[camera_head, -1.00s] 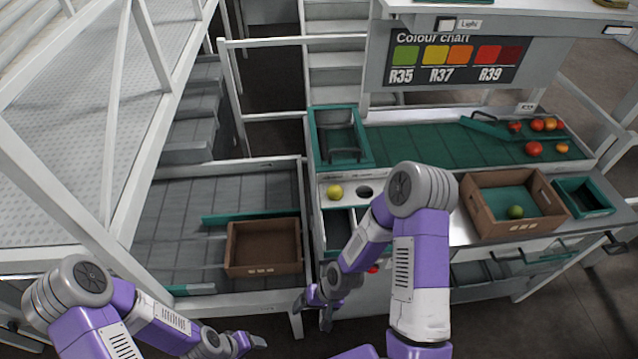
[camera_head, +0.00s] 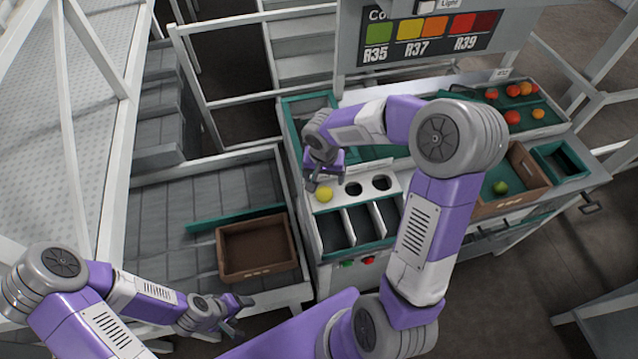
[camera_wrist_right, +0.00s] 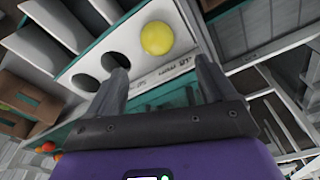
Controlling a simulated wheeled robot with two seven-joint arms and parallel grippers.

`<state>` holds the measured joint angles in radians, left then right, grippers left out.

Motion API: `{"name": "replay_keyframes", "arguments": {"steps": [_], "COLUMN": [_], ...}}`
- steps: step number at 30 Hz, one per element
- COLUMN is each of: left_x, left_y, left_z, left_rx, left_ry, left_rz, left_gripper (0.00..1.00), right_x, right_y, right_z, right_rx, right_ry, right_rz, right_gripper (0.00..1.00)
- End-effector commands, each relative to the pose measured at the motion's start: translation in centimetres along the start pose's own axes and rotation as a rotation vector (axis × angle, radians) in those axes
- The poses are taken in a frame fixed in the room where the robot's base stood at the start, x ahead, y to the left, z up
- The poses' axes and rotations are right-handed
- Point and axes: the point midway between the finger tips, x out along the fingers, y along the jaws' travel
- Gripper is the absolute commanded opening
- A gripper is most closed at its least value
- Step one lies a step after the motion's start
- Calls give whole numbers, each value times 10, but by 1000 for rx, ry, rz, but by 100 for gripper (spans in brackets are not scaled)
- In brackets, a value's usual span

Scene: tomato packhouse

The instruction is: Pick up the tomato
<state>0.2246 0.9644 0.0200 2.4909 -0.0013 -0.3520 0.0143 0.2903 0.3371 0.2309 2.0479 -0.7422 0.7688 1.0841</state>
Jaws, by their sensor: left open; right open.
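A yellow tomato (camera_head: 324,194) sits at the left end of a white panel (camera_head: 338,210) with round holes. My left gripper (camera_head: 238,318) is open and empty at the lower left, far from the tomato. A green tomato (camera_head: 500,187) lies in a cardboard box at the right. Several red and orange tomatoes (camera_head: 513,117) lie on the green belt.
Compartments with white dividers (camera_head: 349,224) lie in front of the panel. A brown crate (camera_head: 292,243) stands in the tray at left. The cardboard box (camera_head: 535,168) and a green bin (camera_head: 586,167) stand at right. A colour chart (camera_head: 428,37) hangs behind.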

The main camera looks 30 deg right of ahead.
Motion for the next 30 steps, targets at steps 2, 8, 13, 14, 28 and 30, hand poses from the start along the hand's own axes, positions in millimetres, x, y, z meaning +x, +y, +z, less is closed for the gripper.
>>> {"name": "replay_keyframes", "arguments": {"steps": [2,8,13,14,28,30], "left_x": [1,1,3,3,3,3], "left_y": [-1,-1,-1,-1,-1,-1], "left_z": [0,0,0,0,0,0], "left_rx": [0,-1,0,0,0,0], "left_ry": [-1,0,0,0,0,0], "left_rz": [0,0,0,0,0,0], "left_gripper": [66,66,66,66,66,66], "right_x": [12,38,61,63,65,65], "right_y": [0,1,0,0,0,0], "right_z": [2,8,10,10,9,9], "right_rx": [-3,-3,-3,-3,-4,-4], "right_ry": [-5,-8,-5,-5,-3,-3], "right_rz": [1,1,-1,-2,-2,-2], "right_gripper": [84,84,84,84,55,44]}}
